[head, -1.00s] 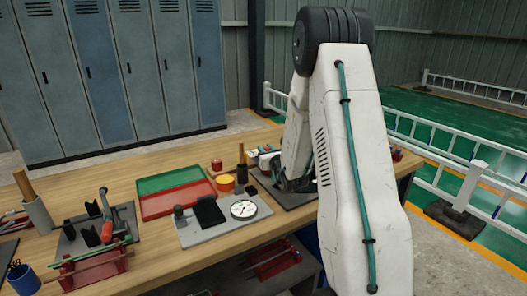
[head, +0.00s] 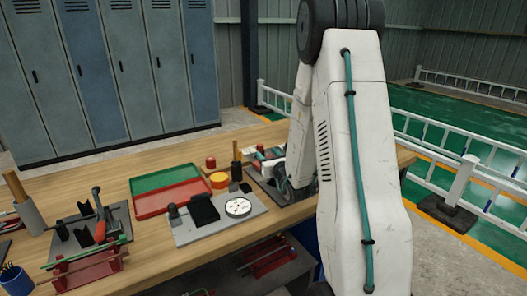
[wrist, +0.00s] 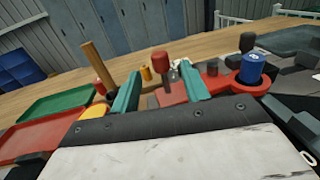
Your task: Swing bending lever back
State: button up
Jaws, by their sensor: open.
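The bending lever shows in the wrist view as a red arm (wrist: 212,81). Its right end rings a blue roller (wrist: 252,68). An upright post with a red knob (wrist: 160,62) stands between my fingers. My gripper (wrist: 157,72) is open, with one teal finger on either side of the knob. I cannot tell whether either finger touches it. In the head view my gripper (head: 288,186) is low over the dark plate (head: 264,184) at the bench's right end. My arm hides much of the bender there.
A green and red tray (head: 140,210), a yellow ring (head: 219,180) and a wooden-handled tool (head: 236,165) stand left of the bender. A plate with a dial gauge (head: 238,207) lies nearer. Another tool plate (head: 62,244) is at the left. The bench's front left is mostly occupied.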

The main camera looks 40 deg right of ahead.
jog(key=shift+s+a, duration=0.1)
jog(key=shift+s, duration=0.2)
